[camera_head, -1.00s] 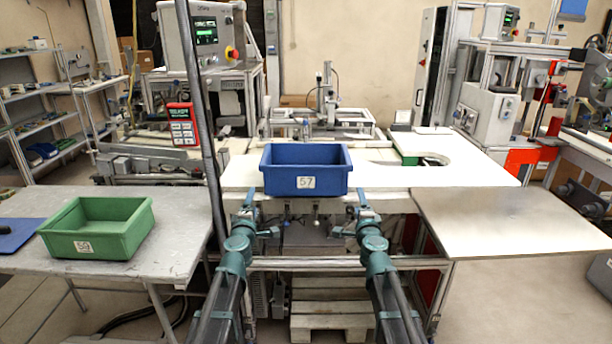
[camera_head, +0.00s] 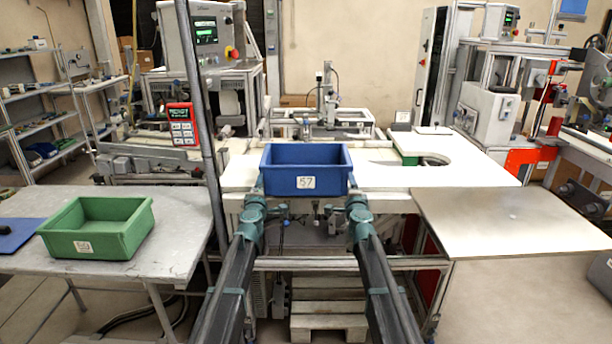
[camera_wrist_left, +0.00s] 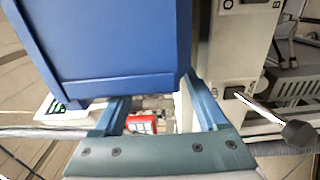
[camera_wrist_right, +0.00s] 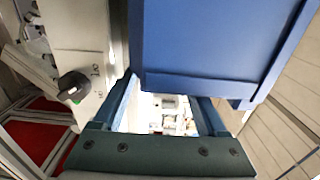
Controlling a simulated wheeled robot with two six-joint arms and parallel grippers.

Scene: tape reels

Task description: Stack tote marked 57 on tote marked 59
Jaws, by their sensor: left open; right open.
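The blue tote marked 57 (camera_head: 306,168) stands upright on the white worktop, its label facing me. The green tote (camera_head: 97,229) stands on the grey table at the left; its label is too small to read surely. My left gripper (camera_head: 260,188) is open at the left side of the blue tote, and my right gripper (camera_head: 352,188) is open at its right side. The blue tote fills the top of the left wrist view (camera_wrist_left: 110,40) and of the right wrist view (camera_wrist_right: 215,40), close to the open fingers. I cannot tell whether they touch it.
The white worktop (camera_head: 450,172) has a round cutout and a green part at the right. A blue flat item (camera_head: 16,234) lies left of the green tote. A dark upright post (camera_head: 203,110) stands between grey table and worktop. A bare lower table (camera_head: 510,222) is at the right.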

